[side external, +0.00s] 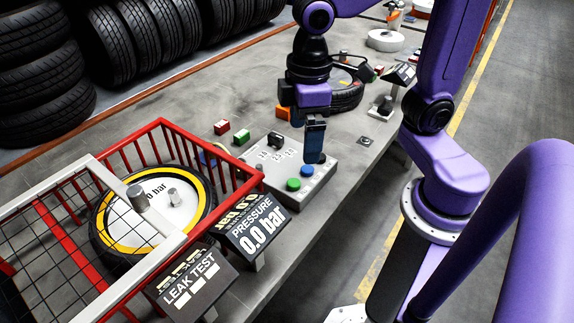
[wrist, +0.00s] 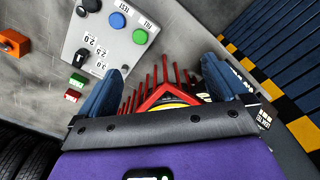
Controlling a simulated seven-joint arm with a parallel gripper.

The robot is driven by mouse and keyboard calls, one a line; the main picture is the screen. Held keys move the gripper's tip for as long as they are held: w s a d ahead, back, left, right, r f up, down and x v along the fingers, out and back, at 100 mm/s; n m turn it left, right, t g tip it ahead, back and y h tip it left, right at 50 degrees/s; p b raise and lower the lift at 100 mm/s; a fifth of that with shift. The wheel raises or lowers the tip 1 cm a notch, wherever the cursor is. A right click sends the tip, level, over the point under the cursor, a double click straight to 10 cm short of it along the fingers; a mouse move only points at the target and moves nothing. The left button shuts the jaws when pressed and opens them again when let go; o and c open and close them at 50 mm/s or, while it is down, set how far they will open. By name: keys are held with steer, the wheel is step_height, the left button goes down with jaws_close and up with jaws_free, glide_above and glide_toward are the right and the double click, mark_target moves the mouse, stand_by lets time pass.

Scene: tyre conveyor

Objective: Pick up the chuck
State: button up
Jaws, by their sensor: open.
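My gripper (side external: 314,150) hangs over the control panel (side external: 262,158), with its blue fingers pointing down. In the wrist view my gripper (wrist: 165,66) shows two blue fingers spread apart with nothing between them. I cannot identify the chuck for certain in either view. A small dark fitting on a grey base (side external: 381,106) stands at the bench's right edge, beyond my gripper; I cannot tell whether it is the chuck. The wrist view does not show this fitting.
A red cage (side external: 130,143) holds a yellow-ringed wheel (side external: 190,205) at left; its bars also show in the wrist view (wrist: 163,92). Two tilted displays, leak test (side external: 188,280) and pressure (side external: 258,228), stand before it. Small coloured blocks (side external: 241,137) and a tyre (side external: 348,97) lie on the bench.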

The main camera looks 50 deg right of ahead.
steer(key=s+d+f+n, duration=0.1)
steer(key=s, duration=0.2)
steer(key=s+d+f+n, duration=0.1)
steer(key=s+d, duration=0.1)
steer(key=s, duration=0.1)
steer(key=s+d+f, duration=0.1)
steer(key=s+d, duration=0.1)
steer(key=s, duration=0.1)
steer(key=shift+s+d+f+n, duration=0.15)
steer(key=shift+f+n, duration=0.15)
steer(key=shift+n, duration=0.1)
steer(key=shift+c, duration=0.3)
steer(key=shift+s+d+f, duration=0.15)
steer(key=shift+s, duration=0.1)
steer(key=c, duration=0.6)
